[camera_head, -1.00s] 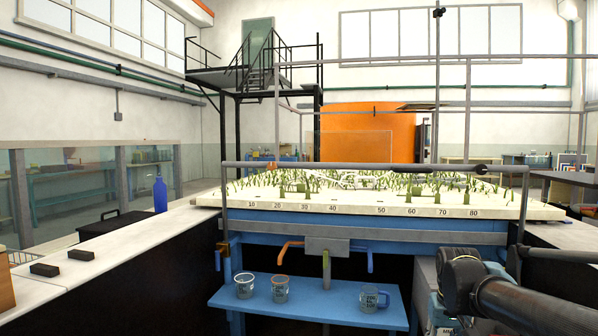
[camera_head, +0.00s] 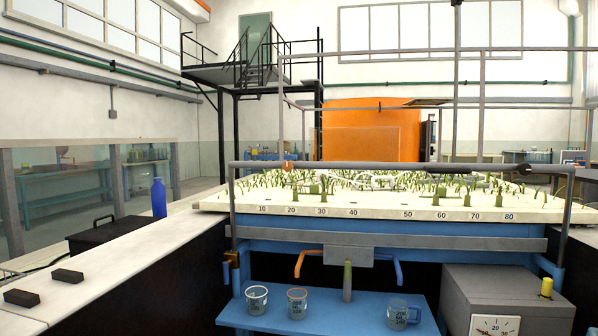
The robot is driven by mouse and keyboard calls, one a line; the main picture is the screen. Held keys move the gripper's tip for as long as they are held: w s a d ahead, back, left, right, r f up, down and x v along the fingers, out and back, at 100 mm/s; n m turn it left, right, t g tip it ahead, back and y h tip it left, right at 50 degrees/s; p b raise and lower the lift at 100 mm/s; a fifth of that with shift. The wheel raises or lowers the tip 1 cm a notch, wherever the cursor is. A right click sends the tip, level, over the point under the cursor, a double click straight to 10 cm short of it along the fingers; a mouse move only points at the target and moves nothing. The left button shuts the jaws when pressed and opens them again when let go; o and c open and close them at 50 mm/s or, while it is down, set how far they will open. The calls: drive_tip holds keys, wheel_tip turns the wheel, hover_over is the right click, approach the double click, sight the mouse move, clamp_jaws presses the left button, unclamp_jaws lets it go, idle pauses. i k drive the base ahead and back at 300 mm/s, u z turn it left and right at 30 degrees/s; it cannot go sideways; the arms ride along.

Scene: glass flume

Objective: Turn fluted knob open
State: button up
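A small yellow knob (camera_head: 546,286) stands upright near the back right of the top of a grey box (camera_head: 470,285) at the lower right. It is too small to tell whether it is fluted or how far it is turned. A white dial with a red pointer (camera_head: 494,325) sits on the box's front, partly cut off by the bottom edge. My gripper is not in view.
A blue shelf (camera_head: 350,310) below the bench holds three measuring cups (camera_head: 297,303). The planted model bench (camera_head: 400,216) fills the middle, with a grey rail (camera_head: 390,166) across its front. A white counter (camera_head: 105,270) at the left carries two black blocks and a blue bottle (camera_head: 158,197).

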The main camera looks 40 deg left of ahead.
sight(287, 166)
drive_tip(key=k, duration=1.7)
drive_tip(key=u, duration=0.9)
drive_tip(key=i, duration=1)
